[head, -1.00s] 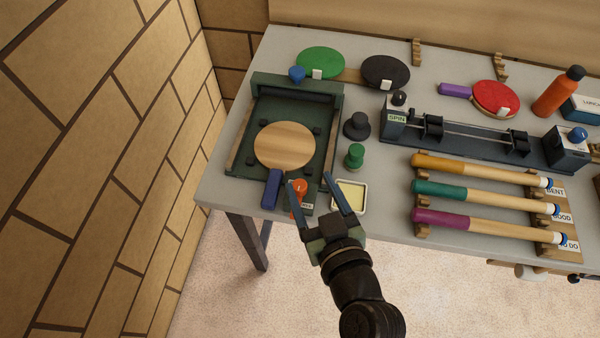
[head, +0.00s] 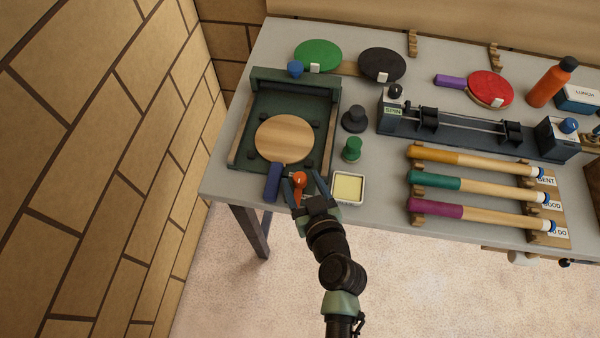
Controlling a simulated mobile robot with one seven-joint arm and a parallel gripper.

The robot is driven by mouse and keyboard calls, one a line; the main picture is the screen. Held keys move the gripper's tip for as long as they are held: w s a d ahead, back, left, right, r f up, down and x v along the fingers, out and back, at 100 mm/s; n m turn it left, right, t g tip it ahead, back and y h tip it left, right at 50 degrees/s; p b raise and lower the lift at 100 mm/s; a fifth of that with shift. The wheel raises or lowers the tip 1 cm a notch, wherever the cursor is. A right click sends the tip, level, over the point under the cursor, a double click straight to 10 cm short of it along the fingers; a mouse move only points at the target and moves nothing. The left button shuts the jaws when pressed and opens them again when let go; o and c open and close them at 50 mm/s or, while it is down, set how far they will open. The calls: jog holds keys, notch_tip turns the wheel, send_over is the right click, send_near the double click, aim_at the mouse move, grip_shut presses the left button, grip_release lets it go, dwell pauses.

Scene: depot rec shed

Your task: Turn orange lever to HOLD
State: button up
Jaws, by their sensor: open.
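The orange lever (head: 299,180) stands at the front right corner of a dark green press-like fixture (head: 236,150), close to the table's front edge. My gripper (head: 304,186) is open, with its two dark blue fingers on either side of the lever. I cannot tell whether either finger touches it. The label beside the lever is mostly hidden by my gripper, so HOLD cannot be read. A round wooden paddle (head: 284,138) with a blue handle (head: 272,182) lies in the fixture just left of the lever.
A pale yellow square dish (head: 348,188) sits right of my gripper, with a green knob piece (head: 351,149) and a black one (head: 354,118) behind it. Several coloured-handled sticks (head: 470,187) lie on racks to the right. A brick wall (head: 110,170) rises at the left.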

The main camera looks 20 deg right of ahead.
jog(key=shift+x, duration=1.05)
jog(key=shift+c, duration=0.3)
grip_shut()
